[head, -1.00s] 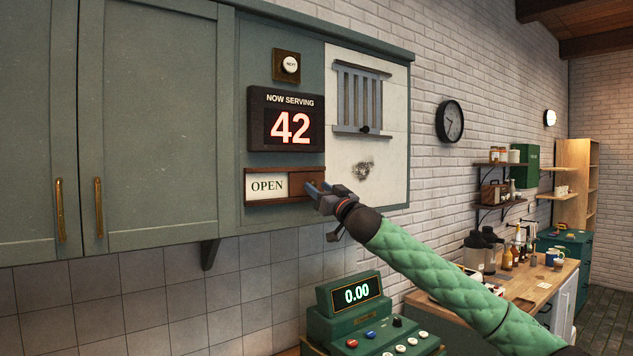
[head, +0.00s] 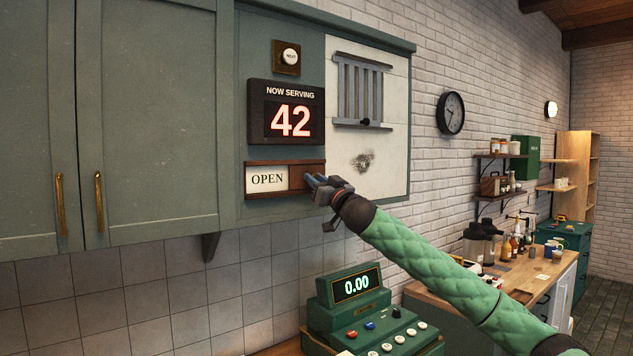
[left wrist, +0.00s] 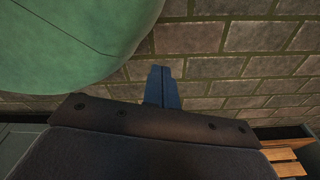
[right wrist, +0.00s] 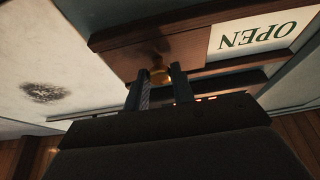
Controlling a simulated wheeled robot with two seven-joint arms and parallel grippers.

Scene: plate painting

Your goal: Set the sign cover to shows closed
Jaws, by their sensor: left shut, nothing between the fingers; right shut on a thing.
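The sign (head: 268,179) is a wooden frame on the wall panel below the number display. Its left part shows the word OPEN on white. The brown sliding cover (head: 297,178) sits over the right part. In the right wrist view the cover (right wrist: 130,62) has a small brass knob (right wrist: 160,76). My right gripper (head: 308,180) is at the cover's right part; its fingers (right wrist: 165,85) are shut on the knob. My left gripper (left wrist: 163,85) is shut and empty in the left wrist view, before a brick wall, away from the sign.
The number display (head: 287,114) reads 42 above the sign, with a round button (head: 290,57) over it. A barred grille (head: 361,93) is to the right on a white panel. A green cash register (head: 357,318) stands below. Cabinet doors (head: 160,120) fill the left.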

